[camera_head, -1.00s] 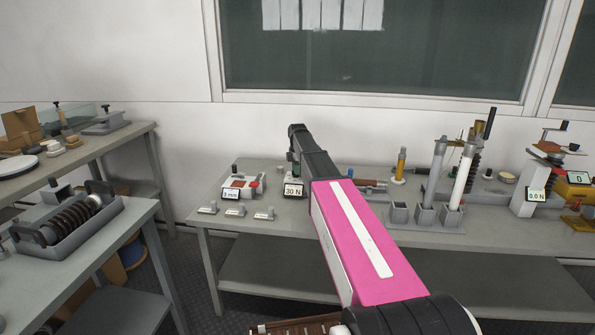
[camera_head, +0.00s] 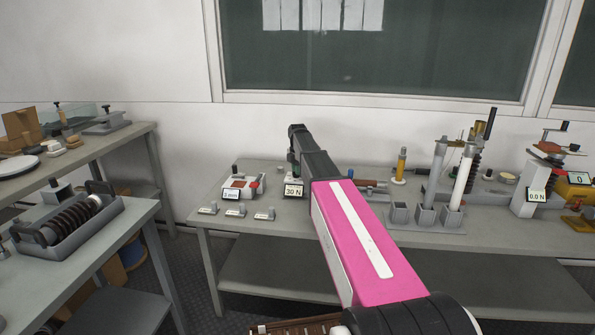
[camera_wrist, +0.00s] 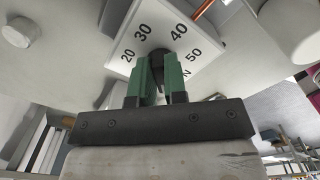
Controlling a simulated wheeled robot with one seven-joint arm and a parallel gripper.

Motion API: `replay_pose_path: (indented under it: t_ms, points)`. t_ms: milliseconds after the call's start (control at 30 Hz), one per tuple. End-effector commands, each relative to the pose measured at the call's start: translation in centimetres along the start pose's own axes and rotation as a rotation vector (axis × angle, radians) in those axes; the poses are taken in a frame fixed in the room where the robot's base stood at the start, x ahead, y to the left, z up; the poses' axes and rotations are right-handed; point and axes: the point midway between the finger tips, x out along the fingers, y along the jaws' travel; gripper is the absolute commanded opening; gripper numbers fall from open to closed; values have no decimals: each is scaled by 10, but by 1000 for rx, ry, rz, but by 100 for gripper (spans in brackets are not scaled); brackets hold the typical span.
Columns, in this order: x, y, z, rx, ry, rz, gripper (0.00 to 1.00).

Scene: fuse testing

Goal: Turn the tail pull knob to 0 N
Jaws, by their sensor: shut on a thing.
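In the wrist view a white dial plate (camera_wrist: 165,25) carries the marks 20, 30, 40 and 50 and a letter N. A dark knob (camera_wrist: 160,56) stands at its middle, mostly hidden between the green fingers of my gripper (camera_wrist: 160,80). The gripper is shut on this knob. The knob's pointer direction is hard to make out. In the head view a small display (camera_head: 293,190) below my gripper (camera_head: 292,172) reads 30 N. My dark and pink arm hides most of the device there.
On the same bench (camera_head: 215,222), a small device (camera_head: 240,186) with a red button stands to the left, with several small metal blocks in front. To the right are grey holders (camera_head: 425,214) with tall tubes. A display at far right (camera_head: 536,196) reads 0.0 N.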

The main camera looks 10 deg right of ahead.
Motion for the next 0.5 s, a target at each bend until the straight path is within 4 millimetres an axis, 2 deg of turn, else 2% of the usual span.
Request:
replay_pose_path:
  t_ms: [67,100,167,500]
  points:
    - [0,0,0,-3,-1,0,0]
    - [0,0,0,-3,-1,0,19]
    - [0,0,0,-2,-1,0,38]
    - [-3,0,0,-1,0,0,38]
